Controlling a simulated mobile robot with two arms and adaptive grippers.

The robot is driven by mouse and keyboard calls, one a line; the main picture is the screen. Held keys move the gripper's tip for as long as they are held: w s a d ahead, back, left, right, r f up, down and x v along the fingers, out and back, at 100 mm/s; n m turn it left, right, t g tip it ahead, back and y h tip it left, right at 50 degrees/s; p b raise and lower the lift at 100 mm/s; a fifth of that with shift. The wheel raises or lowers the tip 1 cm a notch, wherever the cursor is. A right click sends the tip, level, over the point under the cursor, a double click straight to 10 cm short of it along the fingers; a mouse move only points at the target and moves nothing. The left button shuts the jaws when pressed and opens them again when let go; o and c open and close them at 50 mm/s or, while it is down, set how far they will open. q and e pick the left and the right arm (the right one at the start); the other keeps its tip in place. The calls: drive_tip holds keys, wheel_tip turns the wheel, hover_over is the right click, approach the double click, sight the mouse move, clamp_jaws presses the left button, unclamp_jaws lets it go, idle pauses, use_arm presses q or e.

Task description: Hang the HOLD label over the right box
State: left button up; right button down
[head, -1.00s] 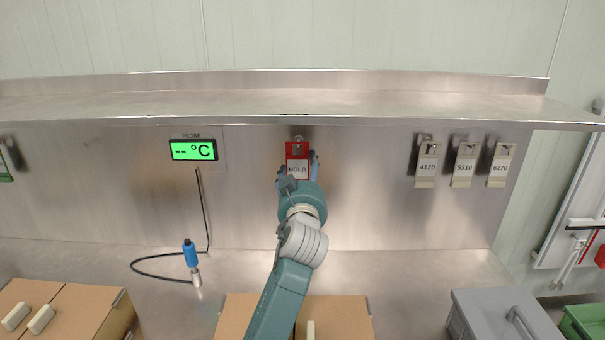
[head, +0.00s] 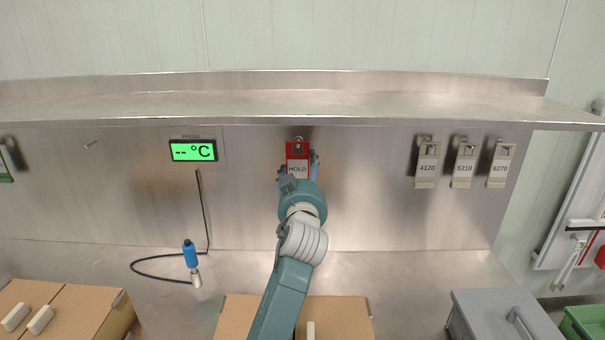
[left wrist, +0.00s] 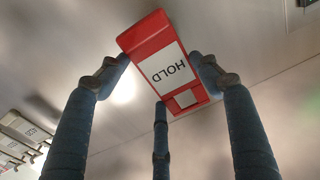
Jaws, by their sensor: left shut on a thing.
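The HOLD label (head: 297,158) is a red tag with a white HOLD panel, at the back wall under the shelf, in front of a small hook. It also shows in the left wrist view (left wrist: 166,66), between the blue-grey fingers. My left gripper (head: 298,172) is shut on the label. Whether the label still bears on the hook cannot be told. Two brown cardboard boxes show: a middle one (head: 344,318), partly hidden behind my left arm, and one at the front left (head: 75,310). My right gripper is not in view.
Tags 4120 (head: 427,165), 5310 (head: 465,165) and 6270 (head: 501,165) hang on the wall at right. A blue probe (head: 190,255) with a black cable stands on the steel counter (head: 400,270). A grey lidded bin (head: 500,312) is at front right. The shelf (head: 300,103) overhangs the label.

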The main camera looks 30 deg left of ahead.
sight(303, 173)
use_arm(q)
drive_tip(key=shift+x, duration=1.1)
drive_tip(key=shift+b+x, duration=0.5)
drive_tip(key=shift+x, duration=0.6)
drive_tip(key=shift+w, duration=0.25)
drive_tip(key=shift+a, duration=0.1)
drive_tip(key=shift+f+b, duration=0.7)
drive_tip(key=shift+f, duration=0.15)
drive_tip(key=o, duration=1.8)
drive_tip(key=shift+c, duration=0.2)
drive_tip(key=shift+r, duration=0.15)
